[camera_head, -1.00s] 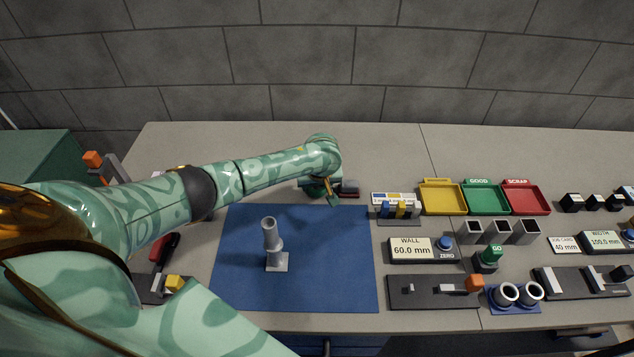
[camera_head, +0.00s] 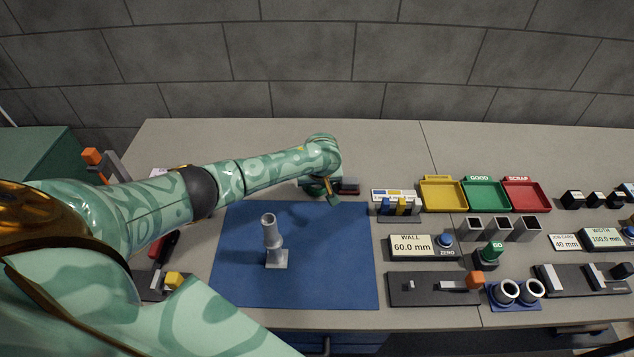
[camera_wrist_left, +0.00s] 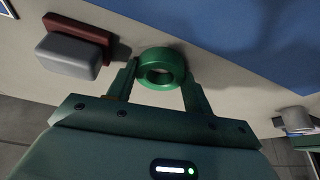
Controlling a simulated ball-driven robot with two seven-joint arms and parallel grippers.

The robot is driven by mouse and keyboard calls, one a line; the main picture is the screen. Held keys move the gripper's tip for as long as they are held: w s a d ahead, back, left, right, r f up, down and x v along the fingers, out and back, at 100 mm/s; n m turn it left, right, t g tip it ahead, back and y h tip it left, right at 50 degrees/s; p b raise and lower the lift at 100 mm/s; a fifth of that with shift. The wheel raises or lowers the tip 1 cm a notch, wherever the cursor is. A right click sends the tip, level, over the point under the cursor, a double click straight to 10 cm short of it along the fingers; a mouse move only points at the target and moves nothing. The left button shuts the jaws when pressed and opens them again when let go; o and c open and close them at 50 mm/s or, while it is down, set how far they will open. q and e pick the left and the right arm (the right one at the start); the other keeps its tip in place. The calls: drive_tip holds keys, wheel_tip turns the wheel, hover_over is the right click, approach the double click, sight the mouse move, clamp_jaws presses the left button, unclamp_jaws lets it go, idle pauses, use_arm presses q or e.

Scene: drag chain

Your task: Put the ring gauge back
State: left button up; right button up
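A thick green ring, which I take to be the ring gauge (camera_wrist_left: 162,68), shows between the fingertips of my left gripper in the left wrist view. My left gripper (camera_wrist_left: 161,80) has a finger on each side of it, and both fingers appear to touch it. In the head view my left gripper (camera_head: 328,194) is low over the table just behind the blue mat (camera_head: 340,270), and its own wrist mostly hides the ring. I cannot tell whether the ring rests on the table. My right gripper is not in view.
A grey block on a dark red base (camera_wrist_left: 75,52) is close beside the left finger. A grey stepped post (camera_head: 273,242) stands on the mat. To the right are yellow (camera_head: 442,207), green and red trays, a wall display (camera_head: 411,247) and two rings on a blue base (camera_head: 515,305).

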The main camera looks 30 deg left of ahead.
use_arm(q)
drive_tip(key=o, duration=0.4)
drive_tip(key=p+v, duration=0.8)
drive_tip(key=v, duration=0.8)
drive_tip(key=shift+s, duration=0.15)
drive_tip(key=shift+r, duration=0.15)
